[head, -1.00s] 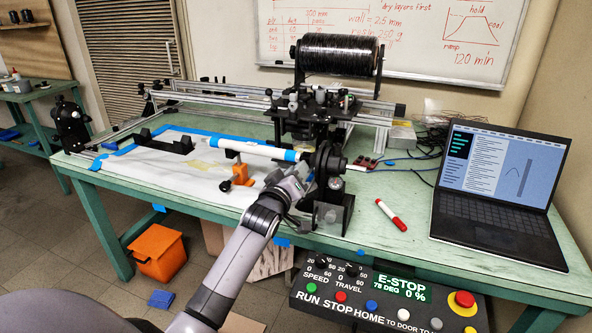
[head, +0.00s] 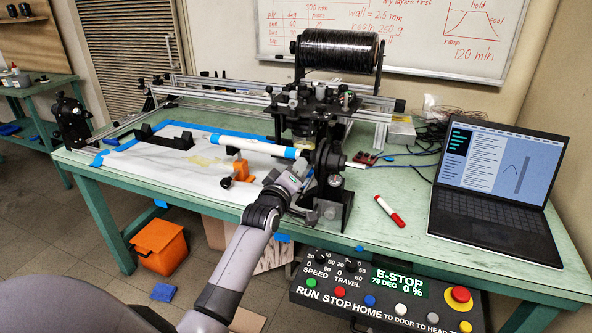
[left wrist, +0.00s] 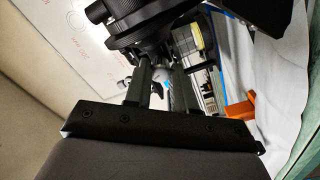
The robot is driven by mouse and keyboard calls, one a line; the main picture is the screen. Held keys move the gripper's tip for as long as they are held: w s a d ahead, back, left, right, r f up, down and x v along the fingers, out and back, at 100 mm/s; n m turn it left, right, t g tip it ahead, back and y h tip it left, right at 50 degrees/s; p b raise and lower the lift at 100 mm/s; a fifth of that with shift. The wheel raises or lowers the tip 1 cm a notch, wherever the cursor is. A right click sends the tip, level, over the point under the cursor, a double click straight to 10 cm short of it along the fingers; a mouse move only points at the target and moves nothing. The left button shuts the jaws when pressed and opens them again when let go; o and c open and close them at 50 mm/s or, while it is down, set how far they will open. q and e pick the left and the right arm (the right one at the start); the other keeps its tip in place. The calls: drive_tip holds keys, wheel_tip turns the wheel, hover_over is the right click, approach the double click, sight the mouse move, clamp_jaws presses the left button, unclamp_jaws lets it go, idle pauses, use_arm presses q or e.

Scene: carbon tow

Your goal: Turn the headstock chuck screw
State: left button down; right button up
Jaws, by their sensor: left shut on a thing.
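The black headstock chuck (head: 328,155) stands at the right end of the winder, on a dark bracket (head: 330,210). A white mandrel with blue bands (head: 250,146) runs left from it. My left gripper (head: 305,178) is at the near left side of the chuck. In the left wrist view the chuck (left wrist: 140,25) is just beyond the fingers (left wrist: 163,70). The fingers are shut on a small part at the chuck, which I take as the chuck screw; the screw itself is mostly hidden between them. My right gripper is in neither view.
An orange stand (head: 239,170) is left of my gripper. A control panel (head: 388,300) with an E-stop button hangs at the table's front. A red marker (head: 390,211) and a laptop (head: 497,190) lie to the right. A black tow spool (head: 338,54) stands above.

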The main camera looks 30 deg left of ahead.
use_arm(q)
drive_tip(key=c, duration=0.9)
unclamp_jaws()
drive_tip(key=shift+c, duration=0.2)
drive_tip(key=v, duration=0.7)
drive_tip(key=s+d+f+m+g+h, duration=0.1)
drive_tip(key=s+d+f+m, duration=0.1)
drive_tip(key=s+f, duration=0.1)
drive_tip(key=s+d+f+m+g+h, duration=0.1)
drive_tip(key=s+d+f+m, duration=0.2)
drive_tip(key=f, duration=0.2)
drive_tip(key=s+d+f+m+g+h, duration=0.1)
drive_tip(key=s+d+f+m, duration=0.1)
drive_tip(key=f, duration=0.3)
drive_tip(key=shift+s+d+f+m, duration=0.1)
drive_tip(key=shift+s+d+m, duration=0.25)
drive_tip(key=shift+s+m, duration=0.3)
drive_tip(key=s+d+f+m+g+h, duration=0.1)
drive_tip(key=s+d+f+m, duration=0.3)
drive_tip(key=s, duration=0.4)
drive_tip(key=s+d+f+m+g+h, duration=0.2)
drive_tip(key=s+d+f, duration=0.3)
drive_tip(key=s, duration=0.3)
drive_tip(key=shift+s+d+f+m+g, duration=0.15)
drive_tip(key=shift+s+f+m+g, duration=0.05)
drive_tip(key=shift+f+m+g, duration=0.55)
